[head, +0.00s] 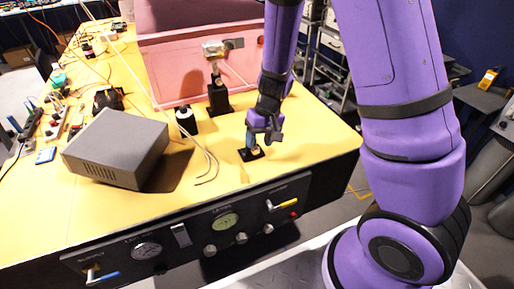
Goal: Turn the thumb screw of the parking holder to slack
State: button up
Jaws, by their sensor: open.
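My gripper (265,131) points down over the front right part of the yellow bench top, with its fingers apart. Just below and left of it stands a small holder with a blue upright part on a black square base (251,154); I take this for the parking holder. The fingers are close to the holder's upper part and overlap it in the picture. I cannot tell whether they touch it. The thumb screw is not distinguishable; it is too small or hidden by the fingers.
Behind stands a pink foam enclosure (165,68), with a black stand (218,98) carrying a metal piece before it. The bench front (205,232) carries gauges and valve handles.

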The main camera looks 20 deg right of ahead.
aim_at(257, 148)
jog(key=shift+x, duration=1.65)
jog(key=shift+c, duration=0.2)
jog(key=c, duration=0.9)
